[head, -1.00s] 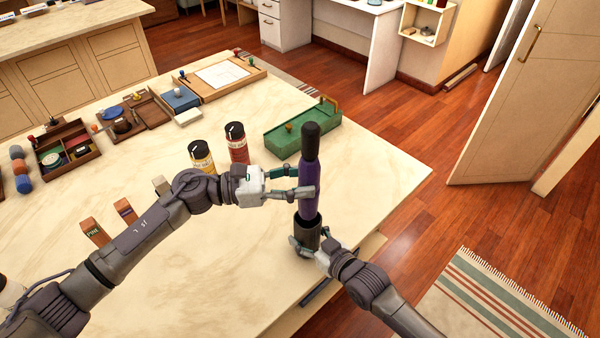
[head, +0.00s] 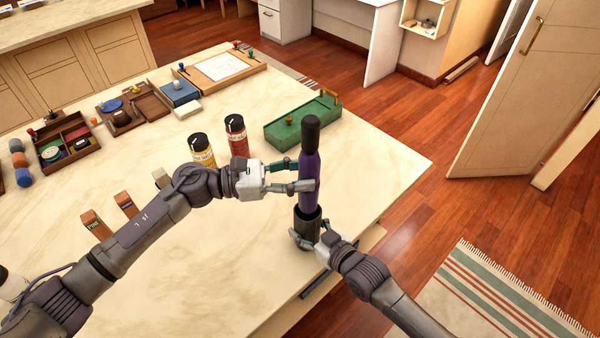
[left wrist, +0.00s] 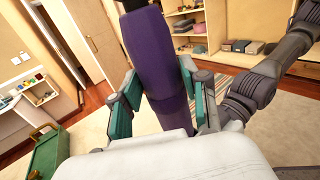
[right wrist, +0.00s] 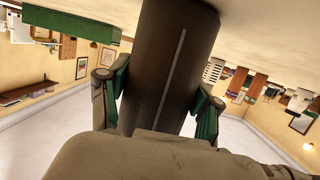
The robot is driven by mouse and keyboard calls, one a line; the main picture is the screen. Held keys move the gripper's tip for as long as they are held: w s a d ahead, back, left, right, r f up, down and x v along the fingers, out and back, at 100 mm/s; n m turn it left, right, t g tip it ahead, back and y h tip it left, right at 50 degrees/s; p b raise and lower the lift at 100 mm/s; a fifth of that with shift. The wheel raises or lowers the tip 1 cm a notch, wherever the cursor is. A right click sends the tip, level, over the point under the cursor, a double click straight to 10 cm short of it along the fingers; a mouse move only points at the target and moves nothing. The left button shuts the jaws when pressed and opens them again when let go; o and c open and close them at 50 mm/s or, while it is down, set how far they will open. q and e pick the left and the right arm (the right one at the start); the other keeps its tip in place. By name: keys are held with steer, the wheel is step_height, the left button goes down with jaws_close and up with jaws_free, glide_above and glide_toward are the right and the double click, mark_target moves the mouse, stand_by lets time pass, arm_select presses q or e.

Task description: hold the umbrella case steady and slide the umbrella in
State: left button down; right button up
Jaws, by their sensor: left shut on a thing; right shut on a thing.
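The purple umbrella (head: 309,172) with a black handle stands upright in the head view. My left gripper (head: 303,187) is shut on its purple body, which also shows between the fingers in the left wrist view (left wrist: 158,65). The dark umbrella case (head: 307,222) stands upright below, near the table's edge. My right gripper (head: 310,240) is shut on the case, which fills the middle of the right wrist view (right wrist: 165,65). The umbrella's lower end is inside the case mouth and hidden by it.
A green box (head: 302,122) lies behind the umbrella. A red-labelled bottle (head: 237,138) and a yellow-labelled bottle (head: 202,152) stand to the left, close behind my left arm. Trays and small boxes line the far left of the marble table (head: 180,275). The front middle is clear.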

mark_target(300, 209)
arm_select(q)
steer(key=shift+f, duration=5.6)
steer(key=c, duration=0.5)
jaws_free()
steer(key=shift+f, duration=0.1)
steer(key=shift+f, duration=0.1)
steer(key=s+a, duration=0.2)
steer(key=a, duration=1)
steer(key=shift+d, duration=0.1)
arm_select(e)
steer(key=o, duration=1.2)
steer(key=shift+o, duration=0.2)
